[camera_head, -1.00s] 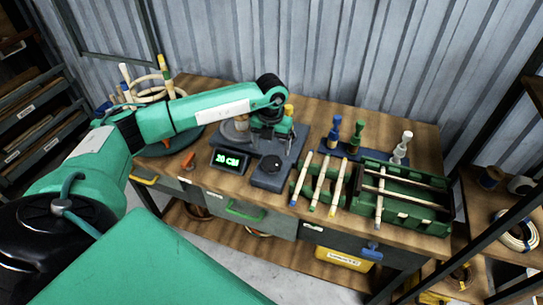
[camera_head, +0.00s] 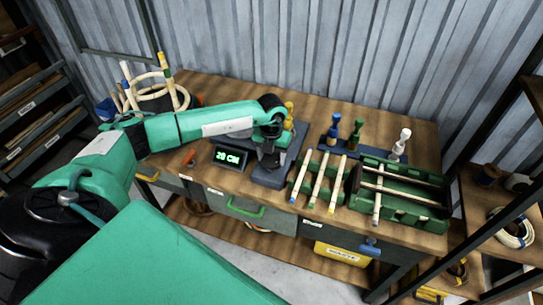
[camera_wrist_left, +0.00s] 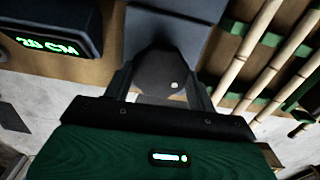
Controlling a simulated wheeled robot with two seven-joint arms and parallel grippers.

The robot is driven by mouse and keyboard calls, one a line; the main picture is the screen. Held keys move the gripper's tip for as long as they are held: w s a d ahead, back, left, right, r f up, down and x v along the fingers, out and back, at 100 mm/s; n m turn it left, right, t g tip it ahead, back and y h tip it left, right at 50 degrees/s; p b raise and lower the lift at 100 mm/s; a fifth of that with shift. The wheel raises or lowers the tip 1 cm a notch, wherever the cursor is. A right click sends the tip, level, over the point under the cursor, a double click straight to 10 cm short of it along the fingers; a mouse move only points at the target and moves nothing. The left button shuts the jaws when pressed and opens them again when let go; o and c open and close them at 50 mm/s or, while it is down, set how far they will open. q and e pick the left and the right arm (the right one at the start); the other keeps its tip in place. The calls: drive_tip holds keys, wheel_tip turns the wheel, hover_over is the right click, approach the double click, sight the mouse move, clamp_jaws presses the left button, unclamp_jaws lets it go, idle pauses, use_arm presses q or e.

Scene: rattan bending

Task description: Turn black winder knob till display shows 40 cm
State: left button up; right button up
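The black winder knob (camera_wrist_left: 160,72) shows between my left fingers in the left wrist view, with a small pale dot on it. In the head view my left gripper (camera_head: 270,160) is over the knob and mostly hides it. The gripper (camera_wrist_left: 160,84) is open, with one finger on each side of the knob; I cannot tell whether they touch it. My right gripper is not in view.
To the right, a green rack (camera_head: 401,212) holds several pale rattan sticks (camera_head: 318,175). Coloured bottles (camera_head: 355,134) stand behind it. Rattan hoops (camera_head: 157,88) stand at the back left. The bench's drawers (camera_head: 250,207) are below the winder.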

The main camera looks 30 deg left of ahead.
use_arm(q)
drive_tip(key=shift+f+m+b, duration=0.15)
drive_tip(key=shift+m+b, duration=0.65)
drive_tip(key=shift+b, duration=0.15)
drive_tip(key=m+b, duration=0.2)
drive_tip(key=shift+m, duration=0.3)
drive_tip(key=shift+m+b, duration=0.9)
drive_tip(key=shift+b, duration=0.1)
drive_tip(key=shift+m+b, duration=0.4)
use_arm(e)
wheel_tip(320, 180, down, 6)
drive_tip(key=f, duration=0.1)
use_arm(q)
drive_tip(key=m+b, duration=0.5)
drive_tip(key=m, duration=0.1)
drive_tip(key=shift+m+b, duration=0.55)
drive_tip(key=shift+m, duration=0.45)
drive_tip(key=shift+m+b, duration=0.65)
drive_tip(key=shift+m, duration=0.55)
drive_tip(key=shift+r+m, duration=0.25)
drive_tip(key=shift+m, duration=0.15)
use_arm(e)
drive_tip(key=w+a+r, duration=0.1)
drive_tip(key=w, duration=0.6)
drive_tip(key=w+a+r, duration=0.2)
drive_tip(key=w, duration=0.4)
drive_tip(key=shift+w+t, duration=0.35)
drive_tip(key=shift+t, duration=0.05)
